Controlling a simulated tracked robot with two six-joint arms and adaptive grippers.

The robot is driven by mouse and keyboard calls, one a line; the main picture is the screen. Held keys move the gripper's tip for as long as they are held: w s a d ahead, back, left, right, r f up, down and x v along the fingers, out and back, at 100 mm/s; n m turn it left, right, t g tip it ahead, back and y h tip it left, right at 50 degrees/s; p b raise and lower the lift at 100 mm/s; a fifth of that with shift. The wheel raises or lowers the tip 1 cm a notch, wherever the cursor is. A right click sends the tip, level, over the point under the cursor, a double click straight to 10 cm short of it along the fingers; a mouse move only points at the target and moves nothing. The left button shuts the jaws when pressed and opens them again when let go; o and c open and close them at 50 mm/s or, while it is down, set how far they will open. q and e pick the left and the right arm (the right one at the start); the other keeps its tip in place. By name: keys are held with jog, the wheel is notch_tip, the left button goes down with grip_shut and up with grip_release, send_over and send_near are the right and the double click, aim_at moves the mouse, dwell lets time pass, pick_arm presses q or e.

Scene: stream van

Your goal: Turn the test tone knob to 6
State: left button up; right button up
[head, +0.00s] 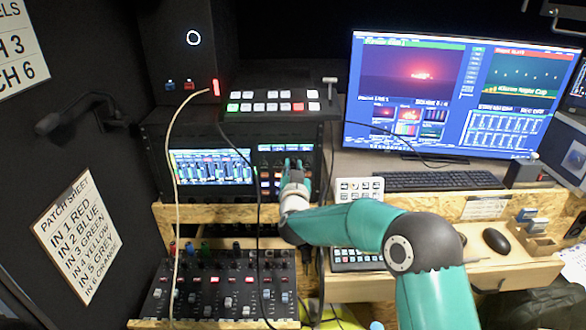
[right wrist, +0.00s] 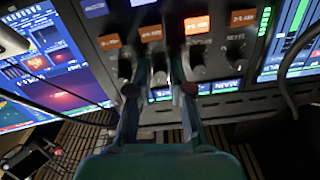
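In the head view my right gripper (head: 296,166) reaches to the rack panel's small controls, right of the audio meter screen, and its arm hides part of them. In the right wrist view its two fingers (right wrist: 159,68) stand apart at the panel, on either side of a dark knob (right wrist: 159,62). I cannot tell if they touch it. More dark knobs (right wrist: 197,56) stand beside it under orange labels. The panel lettering is too blurred to read, so I cannot tell the test tone knob or its setting. My left gripper is not in view.
A switcher (head: 272,105) stands on top of the rack. A cream cable (head: 174,150) and a black cable hang before the rack. A fader mixer (head: 222,290) lies below. A monitor (head: 455,95), keyboard (head: 440,181) and mouse (head: 497,241) are to the right.

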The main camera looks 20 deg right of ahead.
jog(key=shift+o, duration=1.2)
